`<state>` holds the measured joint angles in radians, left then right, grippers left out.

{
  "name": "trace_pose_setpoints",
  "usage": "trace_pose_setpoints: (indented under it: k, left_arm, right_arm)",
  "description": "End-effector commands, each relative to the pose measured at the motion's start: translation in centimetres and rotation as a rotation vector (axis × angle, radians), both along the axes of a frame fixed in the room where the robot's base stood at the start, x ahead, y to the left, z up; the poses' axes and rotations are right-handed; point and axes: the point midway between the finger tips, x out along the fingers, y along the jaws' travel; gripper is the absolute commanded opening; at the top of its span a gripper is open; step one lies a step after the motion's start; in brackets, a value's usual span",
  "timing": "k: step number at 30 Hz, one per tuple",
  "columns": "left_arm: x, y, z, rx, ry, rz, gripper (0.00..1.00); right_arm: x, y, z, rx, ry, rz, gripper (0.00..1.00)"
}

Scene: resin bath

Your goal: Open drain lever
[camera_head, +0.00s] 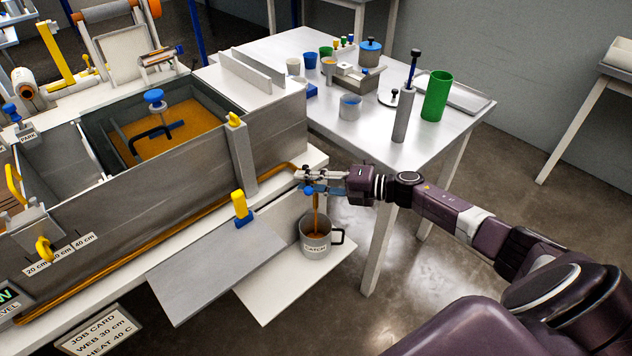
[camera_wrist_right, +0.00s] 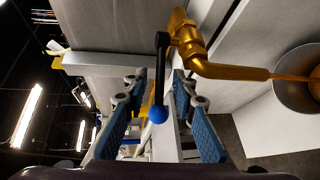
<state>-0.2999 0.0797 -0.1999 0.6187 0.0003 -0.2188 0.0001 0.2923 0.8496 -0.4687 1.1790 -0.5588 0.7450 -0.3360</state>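The drain lever (camera_wrist_right: 160,70) is a black bar with a blue ball at its end, fixed to a brass drain tap (camera_wrist_right: 195,50) in the right wrist view. The ball hangs between the blue-padded fingers of my right gripper (camera_wrist_right: 157,112). The fingers stand apart on both sides of the lever; contact with it is not clear. In the head view my right gripper (camera_head: 312,181) is at the tank's front right corner, with the blue ball (camera_head: 308,190) just by it. Amber resin (camera_head: 316,214) runs from the tap into the catch cup (camera_head: 314,240). My left gripper is out of view.
The resin tank (camera_head: 205,165) holds amber resin with a blue-knobbed stirrer (camera_head: 155,98). The catch cup stands on a low white shelf (camera_head: 272,285). A side table (camera_head: 330,125) with cups, a green cylinder (camera_head: 436,97) and a grey cylinder (camera_head: 403,115) is behind my right arm.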

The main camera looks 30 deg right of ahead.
Motion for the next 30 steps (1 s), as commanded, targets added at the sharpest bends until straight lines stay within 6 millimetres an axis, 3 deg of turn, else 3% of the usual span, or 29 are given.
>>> trace_pose_setpoints:
  k: [18,30]
  left_arm:
    - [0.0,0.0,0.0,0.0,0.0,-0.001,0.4]
    - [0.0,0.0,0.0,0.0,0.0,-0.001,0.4]
  right_arm:
    - [-7.3,-6.7,1.6,-0.002,0.005,-0.001,0.25]
    - [-8.6,-7.9,2.1,-0.001,0.001,0.001,0.25]
